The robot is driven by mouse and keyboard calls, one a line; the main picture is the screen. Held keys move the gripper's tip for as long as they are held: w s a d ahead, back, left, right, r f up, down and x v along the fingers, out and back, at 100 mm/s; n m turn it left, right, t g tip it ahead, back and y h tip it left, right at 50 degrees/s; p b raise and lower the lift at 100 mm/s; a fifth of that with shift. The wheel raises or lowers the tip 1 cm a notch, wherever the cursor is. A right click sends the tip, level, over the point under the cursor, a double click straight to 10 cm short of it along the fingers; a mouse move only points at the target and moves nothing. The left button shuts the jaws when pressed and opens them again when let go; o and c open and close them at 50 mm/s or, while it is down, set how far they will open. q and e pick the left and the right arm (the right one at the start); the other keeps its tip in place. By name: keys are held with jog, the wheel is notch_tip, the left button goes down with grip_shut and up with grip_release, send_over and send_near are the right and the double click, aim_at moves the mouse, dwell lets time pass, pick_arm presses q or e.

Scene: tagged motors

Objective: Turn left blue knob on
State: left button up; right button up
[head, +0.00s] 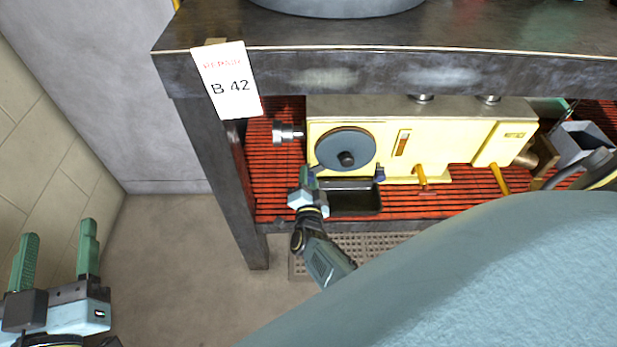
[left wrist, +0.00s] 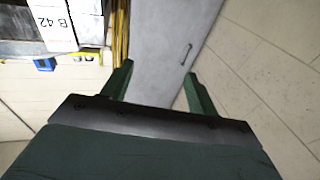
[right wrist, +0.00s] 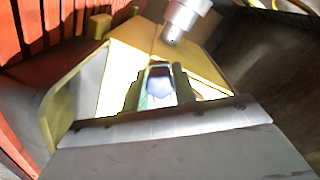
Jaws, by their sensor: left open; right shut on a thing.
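The yellow machine (head: 458,150) lies on the red slatted shelf under the workbench. It has a large grey-blue disc (head: 345,149) on its front. My right gripper (head: 307,178) is at the machine's lower left and is shut on the left blue knob. In the right wrist view the blue knob (right wrist: 159,88) shows between the fingers of the right gripper (right wrist: 158,84). In the head view the gripper mostly hides this knob. A second blue knob (head: 380,173) is free, further right. My left gripper (head: 59,240) is open and empty at the lower left, also seen in the left wrist view (left wrist: 158,80).
The workbench top (head: 440,88) overhangs the machine, with a tag marked B 42 (head: 228,80) at its corner. The bench leg (head: 222,170) stands left of my right gripper. A dark tray (head: 355,200) lies under the machine's front. Floor at the left is clear.

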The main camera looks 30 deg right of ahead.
aim_at(309, 181)
jog(key=shift+s+f, duration=0.1)
jog(key=o, duration=0.7)
jog(key=shift+s+a, duration=0.2)
jog(key=shift+s, duration=0.05)
jog(key=p+v, duration=0.2)
jog(key=v, duration=0.3)
jog(key=shift+s+a, duration=0.1)
jog(key=shift+s, duration=0.1)
pick_arm(q)
jog(key=s+a+f+g+y+p, duration=0.1)
jog(key=s+a+f+g, duration=0.1)
jog(key=f+g, duration=0.3)
jog(key=s+a+f+g+y, duration=0.2)
jog(key=s+f+g, duration=0.2)
jog(key=f, duration=0.4)
jog(key=shift+s+a+f+n+g+y+p, duration=0.15)
jog(key=shift+s+a+n+g+y+p, duration=0.2)
jog(key=shift+g, duration=0.25)
pick_arm(e)
jog(key=shift+v, duration=3.65)
pick_arm(q)
jog(key=shift+w, duration=0.1)
